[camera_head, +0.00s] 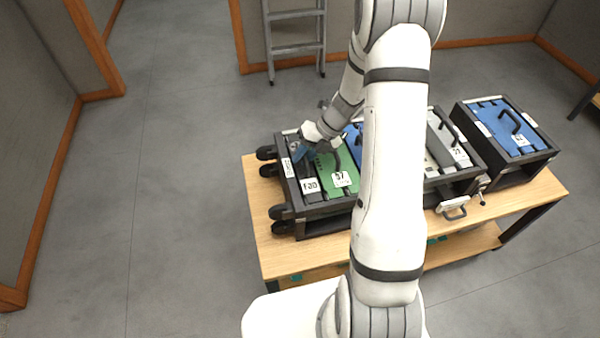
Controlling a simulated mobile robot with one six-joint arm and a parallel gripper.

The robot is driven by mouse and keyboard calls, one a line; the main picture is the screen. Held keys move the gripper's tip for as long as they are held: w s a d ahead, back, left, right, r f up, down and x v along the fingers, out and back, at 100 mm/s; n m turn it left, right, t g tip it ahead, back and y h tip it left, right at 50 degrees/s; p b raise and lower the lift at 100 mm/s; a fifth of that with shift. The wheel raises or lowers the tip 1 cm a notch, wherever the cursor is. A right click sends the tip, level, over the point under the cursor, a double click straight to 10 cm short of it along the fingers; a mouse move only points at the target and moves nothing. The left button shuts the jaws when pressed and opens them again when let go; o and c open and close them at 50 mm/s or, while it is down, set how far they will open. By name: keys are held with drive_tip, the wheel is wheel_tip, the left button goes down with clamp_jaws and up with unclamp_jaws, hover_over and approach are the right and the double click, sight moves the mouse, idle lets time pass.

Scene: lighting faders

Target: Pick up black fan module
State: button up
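The black fan module (305,172) is the dark, narrow unit in the leftmost slot of a black rack on the table. A white label (310,186) with short dark lettering is on its near end. My gripper (300,153) is over the far part of this module, reaching down from the upper right. The fingertips are small, dark and bluish. I cannot tell whether they are open or shut, or whether they touch the module. The gripper hides part of the module's top and any handle there.
A green module (325,182) labelled 37 sits right beside the black one. Blue and grey modules (440,150) fill slots further right, partly behind my arm. A separate black box with a blue top (507,125) stands at the table's (262,225) right. A ladder (295,48) stands behind.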

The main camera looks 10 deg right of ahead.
clamp_jaws()
drive_tip(key=shift+r, duration=0.1)
idle(1.2)
